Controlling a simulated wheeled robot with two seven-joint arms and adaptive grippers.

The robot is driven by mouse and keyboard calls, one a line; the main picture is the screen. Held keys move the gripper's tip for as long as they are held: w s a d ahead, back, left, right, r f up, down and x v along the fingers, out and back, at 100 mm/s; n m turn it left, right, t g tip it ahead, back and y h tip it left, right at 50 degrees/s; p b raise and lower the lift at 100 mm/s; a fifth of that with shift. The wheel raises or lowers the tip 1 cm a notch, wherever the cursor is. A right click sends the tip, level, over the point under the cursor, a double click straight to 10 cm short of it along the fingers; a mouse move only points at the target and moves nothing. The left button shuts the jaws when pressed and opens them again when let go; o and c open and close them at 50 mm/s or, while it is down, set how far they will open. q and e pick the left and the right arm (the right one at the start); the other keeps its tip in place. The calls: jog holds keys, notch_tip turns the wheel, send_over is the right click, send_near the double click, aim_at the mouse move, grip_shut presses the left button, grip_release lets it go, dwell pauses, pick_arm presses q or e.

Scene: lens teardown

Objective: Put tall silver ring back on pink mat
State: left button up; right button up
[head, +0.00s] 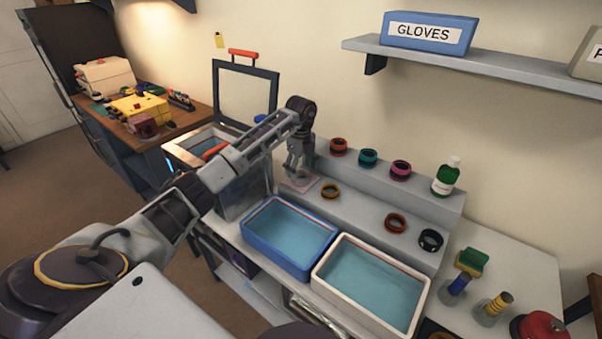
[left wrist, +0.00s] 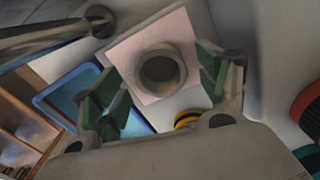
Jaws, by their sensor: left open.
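The tall silver ring (left wrist: 161,85) stands upright on the pink mat (left wrist: 124,56) in the left wrist view, seen from above into its dark opening. My left gripper (left wrist: 161,72) is open, with its green-padded fingers on either side of the ring and a visible gap to each. In the head view my left gripper (head: 298,168) points down over the pink mat (head: 310,188) on the grey step. The silver ring is mostly hidden there behind the fingers. My right gripper is not in view.
A yellow ring (head: 330,191) lies just right of the mat. Red (head: 338,147), teal (head: 368,158) and magenta (head: 400,168) rings sit on the raised ledge with a green bottle (head: 446,178). Blue (head: 250,229) and white (head: 321,279) liquid-filled trays stand in front.

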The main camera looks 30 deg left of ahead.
pick_arm(q)
notch_tip(320, 180, up, 10)
jog(key=shift+r, duration=0.15)
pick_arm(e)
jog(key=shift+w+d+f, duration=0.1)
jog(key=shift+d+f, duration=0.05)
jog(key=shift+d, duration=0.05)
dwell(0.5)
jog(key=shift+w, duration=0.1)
pick_arm(q)
notch_tip(320, 180, up, 10)
jog(key=p, duration=0.9)
jog(key=shift+p, duration=0.35)
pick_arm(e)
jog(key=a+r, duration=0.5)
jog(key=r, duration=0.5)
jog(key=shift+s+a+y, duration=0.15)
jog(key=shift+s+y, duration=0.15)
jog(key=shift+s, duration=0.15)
